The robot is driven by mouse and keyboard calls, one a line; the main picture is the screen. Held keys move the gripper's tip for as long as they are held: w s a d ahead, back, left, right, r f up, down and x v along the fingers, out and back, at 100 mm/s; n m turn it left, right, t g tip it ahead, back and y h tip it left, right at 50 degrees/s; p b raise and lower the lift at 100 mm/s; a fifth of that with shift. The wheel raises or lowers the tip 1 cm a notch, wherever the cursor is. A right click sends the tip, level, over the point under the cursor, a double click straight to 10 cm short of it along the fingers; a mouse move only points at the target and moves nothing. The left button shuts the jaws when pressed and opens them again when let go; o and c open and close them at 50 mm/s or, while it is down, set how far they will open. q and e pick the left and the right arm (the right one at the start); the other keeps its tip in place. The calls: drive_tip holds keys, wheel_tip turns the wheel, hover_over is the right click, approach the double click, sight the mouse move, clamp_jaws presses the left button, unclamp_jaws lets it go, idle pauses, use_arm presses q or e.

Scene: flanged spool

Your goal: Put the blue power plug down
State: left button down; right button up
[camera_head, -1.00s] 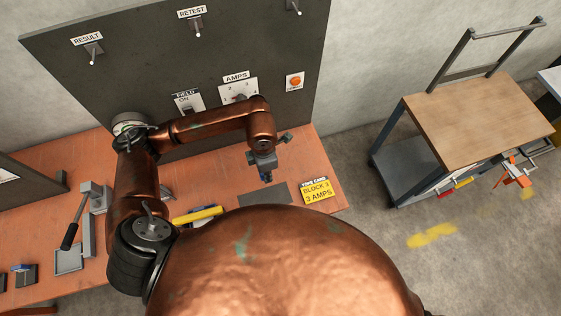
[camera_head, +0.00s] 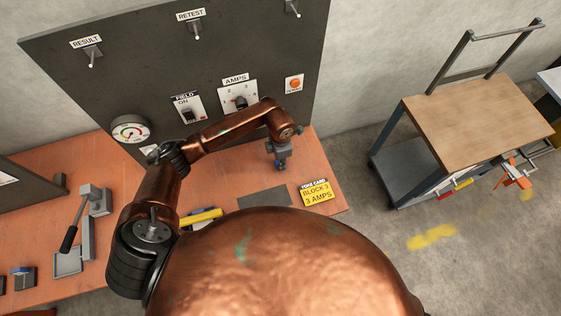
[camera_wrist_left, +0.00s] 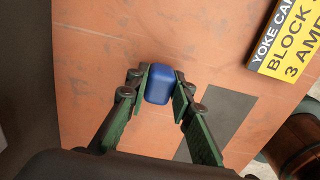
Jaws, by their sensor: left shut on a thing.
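The blue power plug (camera_wrist_left: 159,84) is a small rounded blue block between the fingers of my left gripper (camera_wrist_left: 160,88) in the left wrist view. Both fingers press on its sides. In the head view my left gripper (camera_head: 279,160) hangs pointing down over the right part of the orange bench, and a bit of blue from the plug (camera_head: 279,167) shows at its tips. I cannot tell if the plug touches the bench top. My right gripper is not in view.
A dark grey mat (camera_head: 265,198) and a yellow yoke card (camera_head: 317,193) lie on the orange bench (camera_head: 225,180) near the gripper. Behind stands a dark panel (camera_head: 150,65) with switches and a gauge (camera_head: 130,130). A wooden-topped cart (camera_head: 475,120) stands at right.

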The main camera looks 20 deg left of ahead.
use_arm(q)
drive_tip(key=shift+f, duration=0.3)
drive_tip(key=shift+f+b, duration=0.45)
drive_tip(key=shift+f, duration=0.1)
drive_tip(key=c, duration=1.7)
unclamp_jaws()
drive_tip(key=shift+r, duration=0.1)
wheel_tip(320, 180, up, 13)
drive_tip(key=shift+p, duration=0.4)
